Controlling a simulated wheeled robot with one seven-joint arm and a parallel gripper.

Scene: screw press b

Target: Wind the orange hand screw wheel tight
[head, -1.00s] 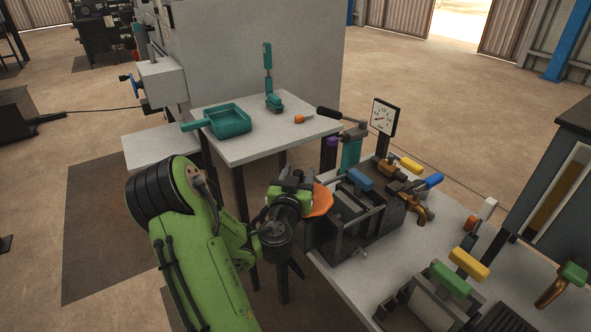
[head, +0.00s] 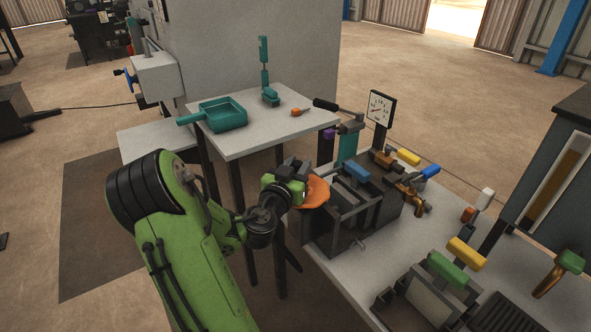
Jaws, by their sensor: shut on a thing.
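The orange hand screw wheel (head: 316,193) is at the left end of the dark screw press (head: 350,215), which stands on the white bench at the right. My gripper (head: 301,187), on the green arm, is at the wheel's left side and shut on its rim. The gripper and wrist hide part of the wheel. The fingertips are small and partly hidden here. A blue block (head: 357,171) lies on top of the press frame.
A dial gauge (head: 376,108) and brass taps (head: 417,203) stand behind the press. Green and yellow handles (head: 467,254) are on the bench (head: 345,280) at right. A white table (head: 255,137) behind holds a teal dustpan (head: 221,114).

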